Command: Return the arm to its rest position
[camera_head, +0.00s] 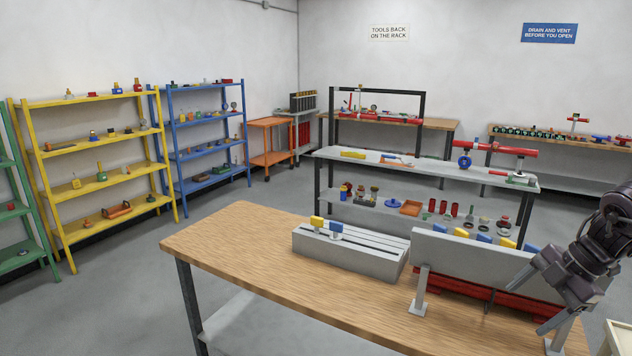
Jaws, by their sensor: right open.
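My right arm comes in at the right edge of the head view. Its dark gripper (537,300) is open, with its two light-grey fingers spread apart and pointing down and left. It is at the right end of the wooden workbench (235,235), in front of the grey upright panel (470,262) and over the red rail (470,290). I see nothing between the fingers. Whether a finger touches the panel or rail cannot be told. My left gripper is not in view.
A grey slotted block (350,252) with yellow and blue pieces stands mid-bench. More yellow and blue pieces show behind the panel. The bench's left part is clear. Behind stands a grey rack (400,163) with red pipes; yellow (85,101) and blue (205,122) shelves stand left.

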